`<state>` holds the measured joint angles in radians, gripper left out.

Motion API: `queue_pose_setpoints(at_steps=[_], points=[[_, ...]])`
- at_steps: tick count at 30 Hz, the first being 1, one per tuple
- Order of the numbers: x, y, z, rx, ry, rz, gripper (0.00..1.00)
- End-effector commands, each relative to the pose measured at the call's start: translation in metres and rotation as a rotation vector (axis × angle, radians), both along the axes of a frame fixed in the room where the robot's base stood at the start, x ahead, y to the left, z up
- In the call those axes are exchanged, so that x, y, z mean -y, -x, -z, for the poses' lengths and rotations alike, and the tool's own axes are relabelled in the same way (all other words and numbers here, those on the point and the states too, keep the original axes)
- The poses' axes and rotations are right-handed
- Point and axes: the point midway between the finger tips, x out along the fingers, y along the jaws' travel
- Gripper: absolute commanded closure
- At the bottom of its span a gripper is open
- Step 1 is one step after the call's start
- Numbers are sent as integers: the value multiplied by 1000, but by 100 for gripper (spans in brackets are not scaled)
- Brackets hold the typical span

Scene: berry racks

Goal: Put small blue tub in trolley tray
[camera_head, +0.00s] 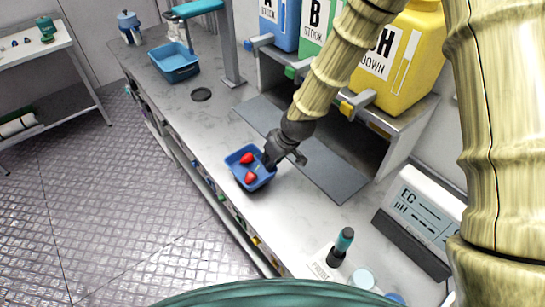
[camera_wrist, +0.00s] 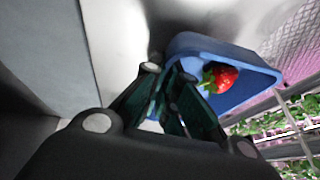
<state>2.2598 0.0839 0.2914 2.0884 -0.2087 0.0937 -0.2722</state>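The small blue tub (camera_head: 264,180) holds red strawberries and appears over the front part of the pale counter in the head view. I cannot tell whether it rests on the counter or is just above it. In the wrist view the tub (camera_wrist: 248,98) is tilted in the picture, with one strawberry visible. My gripper (camera_head: 270,158) is at the tub's right wall. In the wrist view my gripper's fingers (camera_wrist: 168,85) are close together on the near wall, seemingly pinching it; the tips are partly hidden. I cannot make out a trolley tray for certain.
A larger blue tub (camera_head: 176,72) stands at the counter's far end. Yellow (camera_head: 405,60), green and blue stock containers stand on a raised rack behind my arm. A meter (camera_head: 425,215) and a teal-capped probe (camera_head: 342,245) are at right.

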Motion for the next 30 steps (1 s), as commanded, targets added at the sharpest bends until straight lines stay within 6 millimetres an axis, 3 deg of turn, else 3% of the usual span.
queue_pose_setpoints(at_steps=[3,9,21,30], points=[[9,-18,-1,1,-1,1,100],[15,-29,3,0,-1,0,100],[14,-29,32,-1,0,-1,100],[14,-29,38,0,0,-1,100]])
